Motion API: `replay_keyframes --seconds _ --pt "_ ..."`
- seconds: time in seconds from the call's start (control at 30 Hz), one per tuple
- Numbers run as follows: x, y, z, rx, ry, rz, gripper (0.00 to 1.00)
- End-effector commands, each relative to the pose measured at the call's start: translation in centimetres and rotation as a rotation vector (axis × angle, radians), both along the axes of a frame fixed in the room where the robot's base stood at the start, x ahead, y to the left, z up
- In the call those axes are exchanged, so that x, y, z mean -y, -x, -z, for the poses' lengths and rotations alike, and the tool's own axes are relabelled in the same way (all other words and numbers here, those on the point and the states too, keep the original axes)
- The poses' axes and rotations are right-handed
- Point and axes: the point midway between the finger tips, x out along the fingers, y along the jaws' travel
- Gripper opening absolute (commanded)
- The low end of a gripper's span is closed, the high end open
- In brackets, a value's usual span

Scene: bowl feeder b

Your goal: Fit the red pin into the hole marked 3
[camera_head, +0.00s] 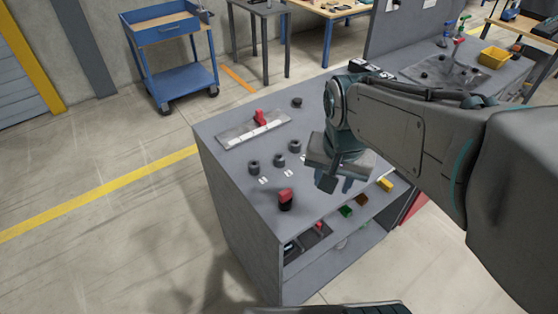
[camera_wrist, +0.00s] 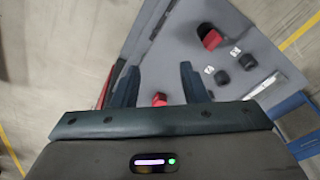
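A red piece on a black round base (camera_head: 285,197), likely the red pin, stands at the near edge of the grey bench top; it also shows in the wrist view (camera_wrist: 210,37). Black round pieces (camera_head: 280,159) stand in a row behind it, with small white labels beside them. The labels are too small to read, so I cannot tell which is 3. My gripper (camera_head: 338,184) hangs over the bench, right of the red piece and apart from it. In the wrist view its fingers (camera_wrist: 158,68) are spread with nothing held between them.
A metal plate (camera_head: 232,138) with a white strip and a red part (camera_head: 260,117) lies at the back left. A lone black piece (camera_head: 297,102) stands behind it. Small coloured items lie on the lower shelf (camera_head: 335,253). A blue cart (camera_head: 180,75) stands behind, on open floor.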

Motion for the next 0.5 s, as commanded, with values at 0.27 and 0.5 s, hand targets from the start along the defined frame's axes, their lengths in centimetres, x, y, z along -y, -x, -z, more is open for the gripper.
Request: replay_keyframes --seconds 0.27,0.5 --pt "-5.8 -5.3 -1.2 -0.112 -0.05 0.408 0.4" --pt "-8.4 -7.1 -1.1 -0.156 -0.065 0.594 0.4"
